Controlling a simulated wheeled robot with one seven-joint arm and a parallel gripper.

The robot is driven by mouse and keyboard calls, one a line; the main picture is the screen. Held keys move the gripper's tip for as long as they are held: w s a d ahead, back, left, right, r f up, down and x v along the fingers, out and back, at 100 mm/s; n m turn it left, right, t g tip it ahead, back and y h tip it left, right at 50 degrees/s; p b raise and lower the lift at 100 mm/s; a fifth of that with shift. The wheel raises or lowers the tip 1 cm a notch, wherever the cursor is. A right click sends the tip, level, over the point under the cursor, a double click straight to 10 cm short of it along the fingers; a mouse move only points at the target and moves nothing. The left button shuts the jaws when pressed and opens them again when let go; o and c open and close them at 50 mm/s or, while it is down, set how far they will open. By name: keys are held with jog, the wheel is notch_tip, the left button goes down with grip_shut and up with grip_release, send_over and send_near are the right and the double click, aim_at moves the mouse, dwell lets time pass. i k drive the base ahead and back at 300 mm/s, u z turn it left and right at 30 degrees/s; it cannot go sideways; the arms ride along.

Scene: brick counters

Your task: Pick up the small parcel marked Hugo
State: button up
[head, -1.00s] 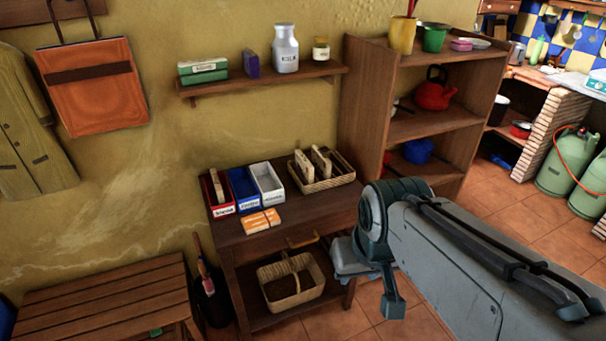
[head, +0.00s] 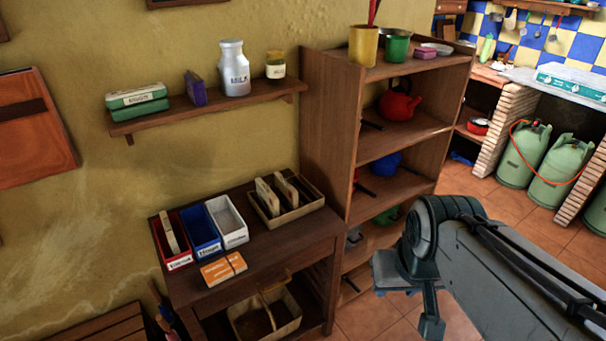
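No mark reading Hugo can be made out clearly on any parcel. Another thin beige parcel (head: 169,232) stands in the red box (head: 180,262) at the left. An orange and white packet (head: 223,269) lies flat near the table's front edge. My gripper (head: 411,292) hangs at the end of my grey arm, right of the table and apart from these things.
The blue box (head: 206,243) and white box (head: 236,235) look empty; their labels are blurred. A basket (head: 291,325) stands below the tabletop. A wall shelf (head: 200,108) hangs above. A tall shelf unit (head: 325,130) stands at the table's right. The tabletop's front right is clear.

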aim_at(271, 201)
jog(key=u, duration=0.05)
jog(key=i, duration=1.25)
jog(key=u, duration=0.5)
